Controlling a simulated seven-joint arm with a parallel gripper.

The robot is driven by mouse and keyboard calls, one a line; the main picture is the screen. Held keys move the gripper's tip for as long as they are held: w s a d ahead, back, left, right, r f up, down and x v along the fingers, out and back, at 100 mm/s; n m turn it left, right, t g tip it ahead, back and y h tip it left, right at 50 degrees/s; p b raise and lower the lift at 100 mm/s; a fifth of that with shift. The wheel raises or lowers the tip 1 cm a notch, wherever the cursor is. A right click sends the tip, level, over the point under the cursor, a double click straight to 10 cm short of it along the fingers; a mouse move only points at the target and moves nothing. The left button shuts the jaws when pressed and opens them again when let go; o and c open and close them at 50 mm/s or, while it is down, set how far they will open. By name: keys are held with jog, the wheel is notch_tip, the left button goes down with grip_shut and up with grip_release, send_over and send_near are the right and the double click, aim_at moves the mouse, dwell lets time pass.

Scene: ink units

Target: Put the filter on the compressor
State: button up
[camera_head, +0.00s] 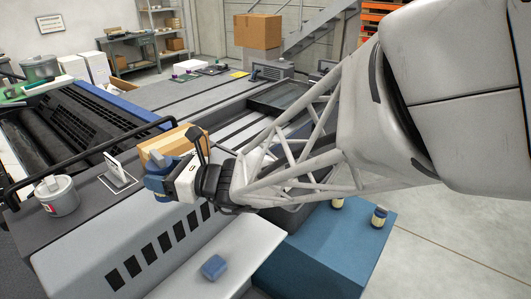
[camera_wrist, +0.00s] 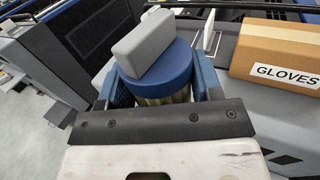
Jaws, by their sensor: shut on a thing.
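My gripper (camera_head: 160,182) is shut on a round, blue-topped piece, which I take as the filter (camera_wrist: 168,68). A grey block shows over its top, and a pale ribbed side shows below the blue. The blue fingers press it from both sides, above the grey machine's top deck. I cannot tell for sure which part is the compressor. A pale can (camera_head: 60,199) with a block on its lid stands on the deck at the left.
A carton (camera_wrist: 284,55) marked GLOVES lies close to my gripper. An upright plate (camera_head: 115,166) stands between can and gripper. A black rail (camera_head: 88,153) runs behind. A small blue block (camera_head: 214,267) lies on the front ledge.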

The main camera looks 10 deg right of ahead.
jog(key=w+d+m+t+h, duration=0.2)
jog(key=w+d+m+t, duration=0.1)
jog(key=w+d, duration=0.6)
jog(key=d+t, duration=0.1)
jog(key=d, duration=0.3)
jog(key=w+d+m+t+h, duration=0.1)
jog(key=w+d, duration=0.1)
jog(key=d, duration=0.3)
jog(key=w+d+m+t+h, duration=0.1)
jog(key=d, duration=0.4)
jog(key=w+d+m+t+h, duration=0.1)
jog(key=w+d, duration=0.1)
jog(key=d, duration=0.3)
jog(key=shift+w+r+t, duration=0.1)
jog(key=shift+w+t, duration=0.2)
jog(key=shift+w, duration=0.05)
jog(key=s+d+m+t+h, duration=0.1)
jog(key=d+m+t+h, duration=0.6)
jog(key=d, duration=2.5)
notch_tip(320, 180, down, 45)
jog(key=g, duration=0.1)
jog(key=n+g+h, duration=0.1)
jog(key=g, duration=0.1)
jog(key=shift+s+a+h, duration=0.1)
jog(key=shift+a+h, duration=0.05)
jog(key=shift+h, duration=0.15)
